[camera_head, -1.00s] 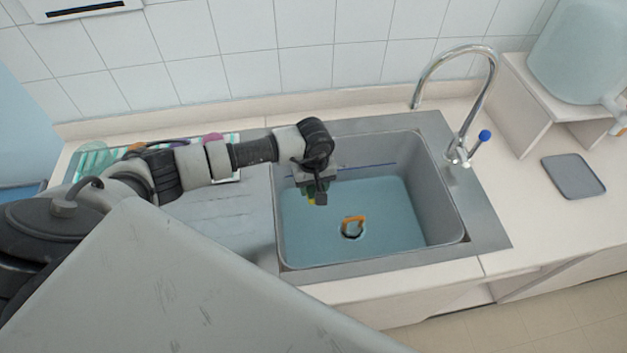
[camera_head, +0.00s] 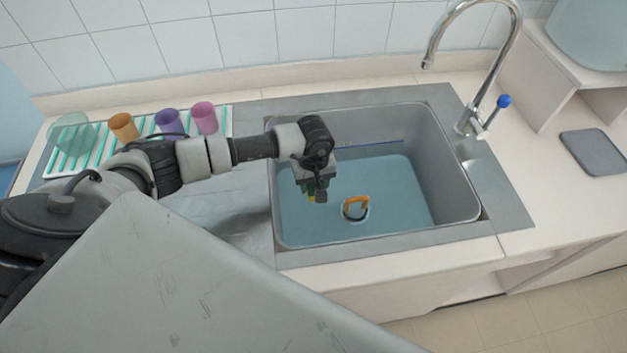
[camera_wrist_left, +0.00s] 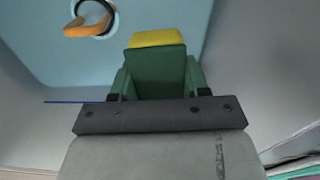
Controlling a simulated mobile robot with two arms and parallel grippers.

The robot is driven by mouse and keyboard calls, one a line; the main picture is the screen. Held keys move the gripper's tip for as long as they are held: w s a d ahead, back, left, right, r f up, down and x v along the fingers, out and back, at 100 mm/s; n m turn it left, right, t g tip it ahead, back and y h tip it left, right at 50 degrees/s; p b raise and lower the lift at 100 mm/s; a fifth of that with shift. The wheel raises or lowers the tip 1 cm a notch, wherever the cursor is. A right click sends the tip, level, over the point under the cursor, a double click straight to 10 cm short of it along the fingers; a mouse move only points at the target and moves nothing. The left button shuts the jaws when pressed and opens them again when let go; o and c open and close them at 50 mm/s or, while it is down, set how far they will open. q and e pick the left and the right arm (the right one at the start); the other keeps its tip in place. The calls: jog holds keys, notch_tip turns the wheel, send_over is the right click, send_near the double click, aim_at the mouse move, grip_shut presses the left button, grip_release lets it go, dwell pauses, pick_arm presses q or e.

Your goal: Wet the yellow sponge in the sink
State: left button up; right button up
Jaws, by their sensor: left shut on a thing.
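My left gripper (camera_head: 315,190) hangs over the left part of the sink (camera_head: 450,180), pointing down. It is shut on the yellow sponge (camera_wrist_left: 157,38), whose yellow end shows past the green finger parts in the left wrist view. The sink holds blue water (camera_head: 395,205). The sponge appears to be at or just above the water; I cannot tell whether it touches. My right gripper is not in view.
An orange-handled plug (camera_head: 356,207) sits in the sink, right of my gripper. A tall faucet (camera_head: 515,40) with a blue-tipped lever (camera_head: 504,101) stands at the back right. Several coloured cups, including a purple one (camera_head: 169,123), stand on a striped mat at the left.

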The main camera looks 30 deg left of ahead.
pick_arm(q)
notch_tip(320, 180, down, 9)
jog(key=b, duration=0.8)
jog(key=shift+r+p, duration=2.15)
jog(key=shift+r, duration=1.05)
jog(key=shift+r+p, duration=2.75)
jog(key=shift+r, duration=1.9)
notch_tip(320, 180, up, 5)
jog(key=p, duration=0.2)
jog(key=shift+r+p, duration=0.15)
jog(key=shift+p, duration=0.25)
jog(key=shift+r+p, duration=0.75)
jog(key=shift+r, duration=1.25)
